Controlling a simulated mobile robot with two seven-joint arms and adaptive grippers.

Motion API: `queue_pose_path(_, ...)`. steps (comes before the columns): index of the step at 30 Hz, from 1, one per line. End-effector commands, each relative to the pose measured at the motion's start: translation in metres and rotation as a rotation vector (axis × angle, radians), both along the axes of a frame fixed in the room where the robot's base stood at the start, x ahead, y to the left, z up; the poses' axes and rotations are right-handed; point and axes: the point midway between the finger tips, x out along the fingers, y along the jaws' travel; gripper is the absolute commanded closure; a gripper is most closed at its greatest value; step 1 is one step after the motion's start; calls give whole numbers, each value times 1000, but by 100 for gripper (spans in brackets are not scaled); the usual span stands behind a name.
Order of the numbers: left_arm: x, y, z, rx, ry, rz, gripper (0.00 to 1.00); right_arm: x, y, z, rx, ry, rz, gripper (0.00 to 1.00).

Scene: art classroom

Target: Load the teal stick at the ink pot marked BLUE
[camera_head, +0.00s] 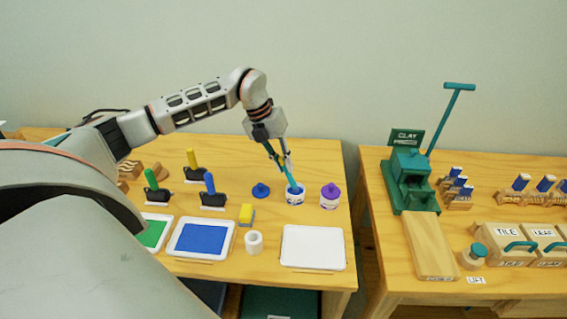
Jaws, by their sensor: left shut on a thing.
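My left gripper (278,155) is above the open ink pot, pointing down, shut on the teal stick (290,176). The stick is tilted, its lower end at the mouth of the pot. The ink pot (295,198) is white with a blue band; its lettering is too small to read. I cannot tell how deep the stick's tip sits in it. A blue lid (261,191) with a knob lies on the table left of the pot. My right gripper is not in view.
A purple-lidded pot (330,197) stands close to the right. Colored-handled tools stand left. A second table with a green clay press (409,165) is right, across a gap.

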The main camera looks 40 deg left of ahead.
Motion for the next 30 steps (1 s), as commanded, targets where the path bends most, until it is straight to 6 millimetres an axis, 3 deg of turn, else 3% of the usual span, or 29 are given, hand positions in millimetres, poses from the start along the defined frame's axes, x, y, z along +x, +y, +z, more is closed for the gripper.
queue_pose_path(7,0,0,22,0,-1,0,100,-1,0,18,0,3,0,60)
queue_pose_path(30,1,0,67,0,-2,1,100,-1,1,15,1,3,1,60)
